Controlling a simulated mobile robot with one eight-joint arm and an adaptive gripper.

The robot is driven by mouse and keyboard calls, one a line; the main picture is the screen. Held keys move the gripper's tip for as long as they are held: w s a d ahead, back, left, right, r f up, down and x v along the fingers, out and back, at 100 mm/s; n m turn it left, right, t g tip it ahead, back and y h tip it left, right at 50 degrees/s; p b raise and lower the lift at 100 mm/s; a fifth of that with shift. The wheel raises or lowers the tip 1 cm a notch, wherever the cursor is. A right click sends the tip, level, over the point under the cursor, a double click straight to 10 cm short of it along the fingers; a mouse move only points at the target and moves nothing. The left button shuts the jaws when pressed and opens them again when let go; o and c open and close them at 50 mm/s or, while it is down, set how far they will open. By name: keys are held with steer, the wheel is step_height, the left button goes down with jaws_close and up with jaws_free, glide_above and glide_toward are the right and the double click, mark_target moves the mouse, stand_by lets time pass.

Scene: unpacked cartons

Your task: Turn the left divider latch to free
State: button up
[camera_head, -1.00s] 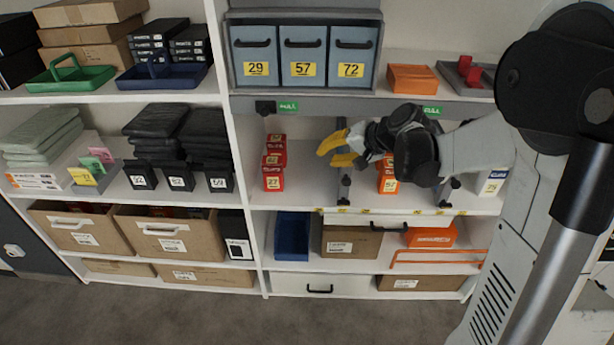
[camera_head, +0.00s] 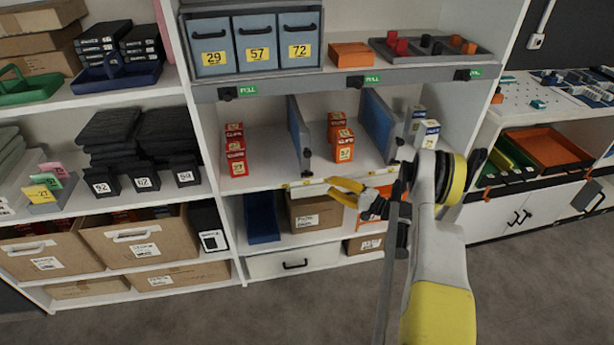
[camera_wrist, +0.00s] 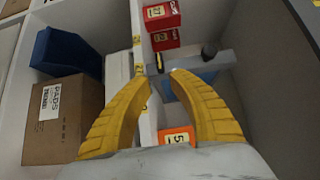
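The left divider (camera_head: 296,128) is an upright blue-grey panel on the middle shelf, between the red boxes and the orange boxes. A small dark latch (camera_head: 307,154) sits at its front edge. In the wrist view the divider (camera_wrist: 205,68) lies just beyond my fingertips, with a dark piece and a thin yellow mark (camera_wrist: 160,62) at its front end. I cannot tell the latch's exact turn. My gripper (camera_head: 331,188) has yellow fingers and is in front of the shelf, below and right of the latch. In the wrist view my gripper (camera_wrist: 157,77) is open and empty, its tips apart.
Red boxes (camera_head: 235,150) stand left of the divider and orange boxes (camera_head: 341,138) right of it. A second divider (camera_head: 377,123) stands further right. The shelf's front lip (camera_head: 300,183) runs close by my fingers. A cardboard carton (camera_head: 316,212) is on the shelf below.

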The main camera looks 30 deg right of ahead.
mark_target(310, 177)
steer(key=b+x, duration=0.2)
steer(key=x, duration=0.7)
steer(key=shift+w+a+f, duration=0.15)
steer(key=shift+w+a, duration=0.05)
steer(key=shift+a, duration=0.05)
steer(key=shift+w+a+b, duration=0.2)
steer(key=shift+w+b, duration=0.1)
steer(key=shift+w, duration=0.2)
jaws_close()
